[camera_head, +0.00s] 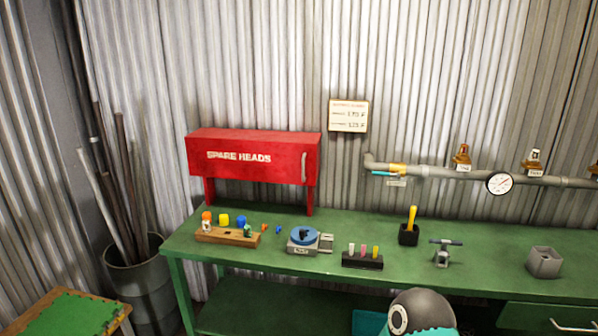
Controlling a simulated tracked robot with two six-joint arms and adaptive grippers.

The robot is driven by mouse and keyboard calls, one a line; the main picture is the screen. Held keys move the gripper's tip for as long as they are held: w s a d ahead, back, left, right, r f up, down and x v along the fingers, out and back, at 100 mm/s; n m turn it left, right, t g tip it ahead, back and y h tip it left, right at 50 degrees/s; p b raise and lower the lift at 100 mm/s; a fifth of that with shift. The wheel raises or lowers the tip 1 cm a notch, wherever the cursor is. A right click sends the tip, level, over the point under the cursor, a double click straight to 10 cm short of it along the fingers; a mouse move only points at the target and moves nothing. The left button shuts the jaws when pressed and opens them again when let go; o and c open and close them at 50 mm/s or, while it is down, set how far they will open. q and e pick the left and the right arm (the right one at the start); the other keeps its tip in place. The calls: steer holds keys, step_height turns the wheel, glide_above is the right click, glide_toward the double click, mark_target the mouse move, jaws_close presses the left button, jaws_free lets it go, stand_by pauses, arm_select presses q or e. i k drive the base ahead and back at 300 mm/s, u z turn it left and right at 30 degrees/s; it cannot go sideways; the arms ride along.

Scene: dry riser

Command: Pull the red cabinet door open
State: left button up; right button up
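The red cabinet (250,158) stands on red legs at the back left of the green workbench, against the corrugated wall. Its front door (245,170) carries the words "SPARE HEADS" and looks closed, flush with the cabinet. A pale vertical handle (304,168) is on the right side of the door. Neither of my grippers is in view. The inside of the cabinet is hidden.
On the green bench (480,250), a wooden rack (227,236) with coloured caps and a blue round device (304,237) stand below and in front of the cabinet. A pipe with a gauge (499,183) runs along the wall. A bin of rods (140,280) stands left.

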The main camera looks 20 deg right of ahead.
mark_target(277, 157)
steer(key=u, duration=0.05)
steer(key=i, duration=0.9)
steer(key=z, duration=0.1)
